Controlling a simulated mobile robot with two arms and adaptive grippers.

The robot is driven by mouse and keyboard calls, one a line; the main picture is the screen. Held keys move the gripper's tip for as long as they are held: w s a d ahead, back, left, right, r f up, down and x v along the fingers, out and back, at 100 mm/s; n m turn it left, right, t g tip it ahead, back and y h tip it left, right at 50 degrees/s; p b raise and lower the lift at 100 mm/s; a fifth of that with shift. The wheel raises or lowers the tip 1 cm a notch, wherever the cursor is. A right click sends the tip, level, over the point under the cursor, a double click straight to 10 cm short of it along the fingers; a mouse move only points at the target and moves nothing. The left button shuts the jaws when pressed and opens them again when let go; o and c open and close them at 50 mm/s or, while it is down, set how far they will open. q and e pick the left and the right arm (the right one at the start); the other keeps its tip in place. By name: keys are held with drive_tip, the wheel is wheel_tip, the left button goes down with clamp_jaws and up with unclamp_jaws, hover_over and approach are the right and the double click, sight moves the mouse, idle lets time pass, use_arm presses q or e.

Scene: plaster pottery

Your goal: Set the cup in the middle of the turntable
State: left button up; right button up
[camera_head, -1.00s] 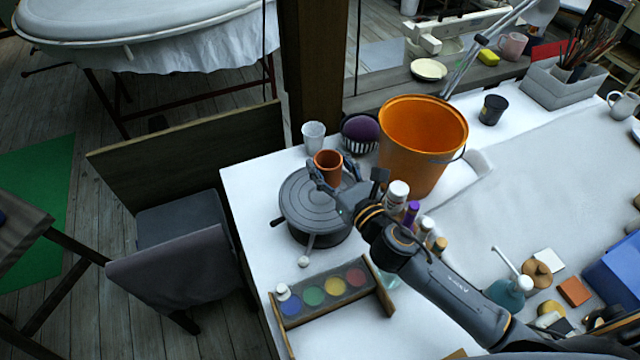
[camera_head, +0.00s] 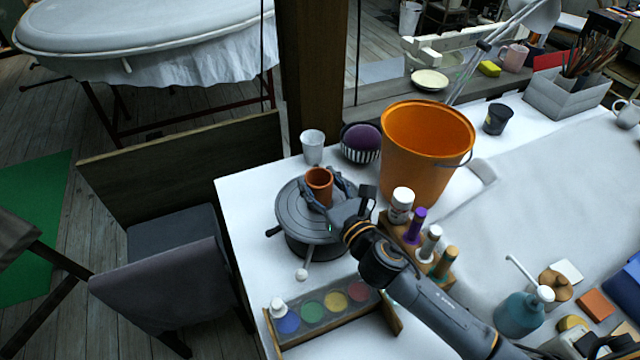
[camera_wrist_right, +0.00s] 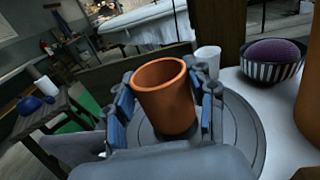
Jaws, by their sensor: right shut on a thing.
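The cup (camera_head: 319,186) is a small terracotta-orange pot, upright with its open top facing up. It is at or just above the grey round turntable (camera_head: 291,214), toward its back right part in the head view. My right gripper (camera_head: 325,190) is shut on the cup, one finger on each side. In the right wrist view the cup (camera_wrist_right: 168,98) stands between the blue-padded fingers, with the turntable disc (camera_wrist_right: 246,128) behind and below it. I cannot tell whether the cup's base touches the disc. My left gripper is not in view.
A white cup (camera_head: 313,147) and a striped bowl with a purple ball (camera_head: 361,143) stand behind the turntable. A large orange bucket (camera_head: 427,150) and a rack of bottles (camera_head: 436,262) are close on the right. A paint tray (camera_head: 326,315) lies in front.

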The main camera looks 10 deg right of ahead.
drive_tip(key=shift+f, duration=0.3)
drive_tip(key=o, duration=1.2)
drive_tip(key=shift+o, duration=0.2)
drive_tip(key=shift+r, duration=0.1)
drive_tip(key=shift+r, duration=0.2)
drive_tip(key=shift+s+d+f, duration=0.1)
drive_tip(key=shift+s+f, duration=0.05)
drive_tip(key=shift+s, duration=0.25)
drive_tip(key=b+v, duration=0.2)
drive_tip(key=v, duration=0.9)
drive_tip(key=shift+s, duration=0.2)
